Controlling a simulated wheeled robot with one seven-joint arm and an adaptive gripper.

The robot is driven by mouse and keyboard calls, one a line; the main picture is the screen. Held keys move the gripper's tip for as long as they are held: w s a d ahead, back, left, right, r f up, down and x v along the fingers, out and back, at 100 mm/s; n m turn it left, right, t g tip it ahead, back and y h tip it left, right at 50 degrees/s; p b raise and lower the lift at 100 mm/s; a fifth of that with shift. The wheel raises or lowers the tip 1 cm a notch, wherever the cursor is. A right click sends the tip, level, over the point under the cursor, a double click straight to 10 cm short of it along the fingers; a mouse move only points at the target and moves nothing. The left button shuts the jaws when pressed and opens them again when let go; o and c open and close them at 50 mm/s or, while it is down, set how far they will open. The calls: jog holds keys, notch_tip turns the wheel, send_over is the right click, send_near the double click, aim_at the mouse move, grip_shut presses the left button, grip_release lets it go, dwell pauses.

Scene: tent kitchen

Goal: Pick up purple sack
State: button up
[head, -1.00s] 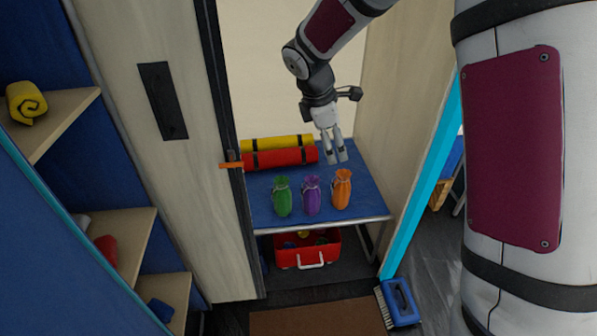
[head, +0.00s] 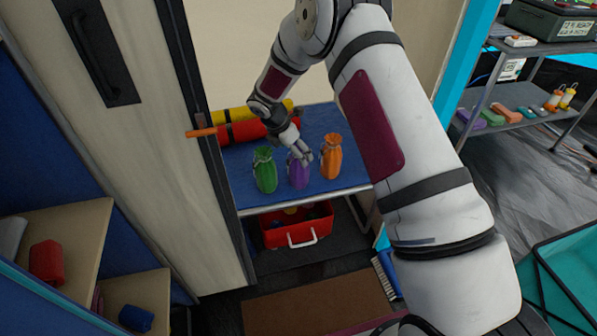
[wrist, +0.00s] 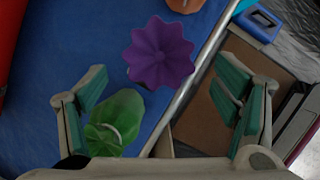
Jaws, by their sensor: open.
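The purple sack (head: 298,175) stands upright on the blue shelf top (head: 235,194), between the green sack (head: 265,172) and the orange sack (head: 331,157). My gripper (head: 301,154) is at the top of the purple sack in the head view and hides part of it. In the wrist view the fluted top of the purple sack (wrist: 158,53) lies ahead of my open fingers (wrist: 160,92), with nothing held between them. The green sack (wrist: 115,122) shows close beside the left finger. The orange sack shows only in part at the top edge.
Red (head: 240,132) and yellow (head: 221,117) rolls lie behind the sacks. A red box (head: 297,228) stands below the shelf top. A cabinet door (head: 150,120) with an orange latch is at left. A blue brush (head: 388,274) is on the floor.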

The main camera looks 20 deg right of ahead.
aim_at(299, 166)
jog(key=b+x, duration=0.3)
jog(key=x, duration=0.4)
jog(key=shift+s+a, duration=0.1)
jog(key=shift+a, duration=0.05)
jog(key=c, duration=1.4)
